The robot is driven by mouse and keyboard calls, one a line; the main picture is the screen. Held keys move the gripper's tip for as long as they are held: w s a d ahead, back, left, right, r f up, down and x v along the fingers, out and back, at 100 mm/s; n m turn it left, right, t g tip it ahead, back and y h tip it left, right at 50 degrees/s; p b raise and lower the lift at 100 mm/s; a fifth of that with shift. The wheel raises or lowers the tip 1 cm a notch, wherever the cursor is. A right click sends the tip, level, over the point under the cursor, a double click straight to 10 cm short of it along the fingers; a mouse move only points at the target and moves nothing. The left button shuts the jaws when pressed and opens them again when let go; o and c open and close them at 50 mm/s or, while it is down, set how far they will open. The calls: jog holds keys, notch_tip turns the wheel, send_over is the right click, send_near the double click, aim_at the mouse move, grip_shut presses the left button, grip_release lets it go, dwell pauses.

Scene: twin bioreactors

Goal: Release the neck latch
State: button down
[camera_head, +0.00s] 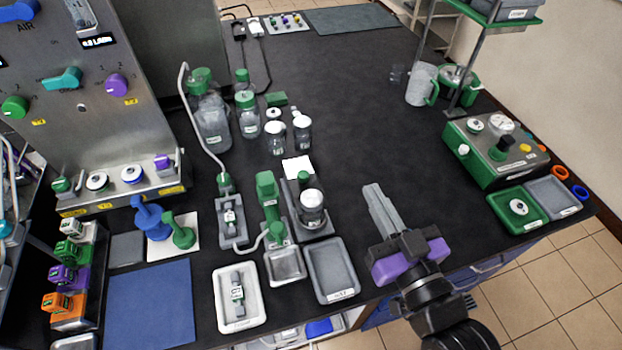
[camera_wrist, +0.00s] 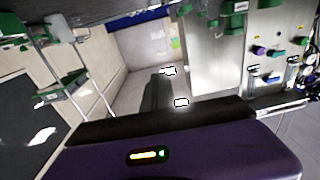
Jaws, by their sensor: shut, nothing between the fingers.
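A small glass jar with a white-and-dark top (camera_head: 313,200) stands in a grey holder (camera_head: 325,232) with a dark green post (camera_head: 303,181) behind it, near the middle of the bench. A latch at the jar's neck is too small to make out. My gripper (camera_head: 374,190) is shut and empty, to the right of the jar and apart from it, over bare bench. In the wrist view its dark fingers (camera_wrist: 157,95) point away from the camera, and neither jar nor holder can be made out there.
A green-handled dispenser (camera_head: 266,188) stands just left of the jar. Grey (camera_head: 332,270) and white (camera_head: 235,297) trays lie in front. Several bottles (camera_head: 212,125) stand behind. A green pump box (camera_head: 495,150) is at the right. The bench between jar and pump box is clear apart from my arm.

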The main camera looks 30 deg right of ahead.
jog(key=w+d+r+n+g+y, duration=0.1)
jog(key=w+r+n+g+y, duration=0.15)
jog(key=w+n, duration=0.45)
jog(key=w+d+r+n+g+y, duration=0.1)
jog(key=w+r+n+g+y, duration=0.15)
jog(key=w, duration=0.75)
jog(key=s+a+f+n+g+y, duration=0.1)
jog(key=s+a+f+n+g, duration=0.2)
jog(key=s+f+n+g, duration=0.3)
jog(key=shift+s+f+n, duration=0.4)
jog(key=shift+f+n, duration=0.15)
jog(key=shift+f, duration=0.05)
jog(key=shift+w+a+f, duration=0.1)
jog(key=p, duration=0.1)
send_near(299, 186)
jog(key=x, duration=0.4)
jog(key=shift+w, duration=0.15)
